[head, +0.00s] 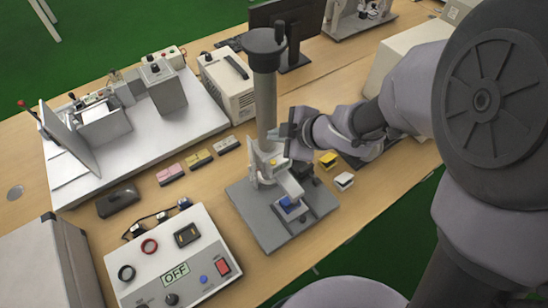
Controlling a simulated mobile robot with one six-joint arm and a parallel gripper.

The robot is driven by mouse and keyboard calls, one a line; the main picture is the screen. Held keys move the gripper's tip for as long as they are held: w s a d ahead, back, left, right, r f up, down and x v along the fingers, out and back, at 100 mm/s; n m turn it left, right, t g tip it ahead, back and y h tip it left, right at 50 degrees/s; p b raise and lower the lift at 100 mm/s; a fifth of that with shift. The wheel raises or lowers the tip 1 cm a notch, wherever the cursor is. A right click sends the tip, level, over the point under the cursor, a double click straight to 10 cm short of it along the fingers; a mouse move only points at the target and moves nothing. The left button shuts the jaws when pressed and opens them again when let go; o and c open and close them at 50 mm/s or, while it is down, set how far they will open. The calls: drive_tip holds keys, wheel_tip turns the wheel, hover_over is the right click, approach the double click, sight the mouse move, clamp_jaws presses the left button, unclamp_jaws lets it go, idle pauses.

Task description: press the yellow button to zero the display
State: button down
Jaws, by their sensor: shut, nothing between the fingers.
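A grey test stand (240,206) has a flat base and a thick upright column (265,98) with a dark cap. A white gauge-like unit (262,160) is mounted low on the column, with a small yellow spot (273,162) on it that looks like the yellow button. No display reading can be made out. My gripper (276,136) comes in from the right and is shut and empty, at the column just above the white unit. Its fingertips are small and partly merged with the stand, so I cannot tell whether they touch anything.
A control panel (210,240) reading OFF stands at front left, near a black box (117,202). Pink (170,174) and yellow (198,159) blocks lie left of the stand. Yellow (328,159) and white (344,181) pieces lie right. A white instrument (228,82) stands behind.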

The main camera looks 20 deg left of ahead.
drive_tip(key=b, duration=0.8)
hover_over(273, 162)
drive_tip(key=f, duration=0.5)
drive_tip(key=d+f, duration=0.1)
drive_tip(key=f, duration=0.1)
drive_tip(key=shift+s+f, duration=0.2)
drive_tip(key=shift+f, duration=0.55)
drive_tip(key=shift+f, duration=0.15)
drive_tip(key=shift+f+b, duration=0.3)
drive_tip(key=shift+f, duration=0.35)
idle(0.7)
drive_tip(key=shift+r, duration=0.15)
drive_tip(key=shift+r+p, duration=0.65)
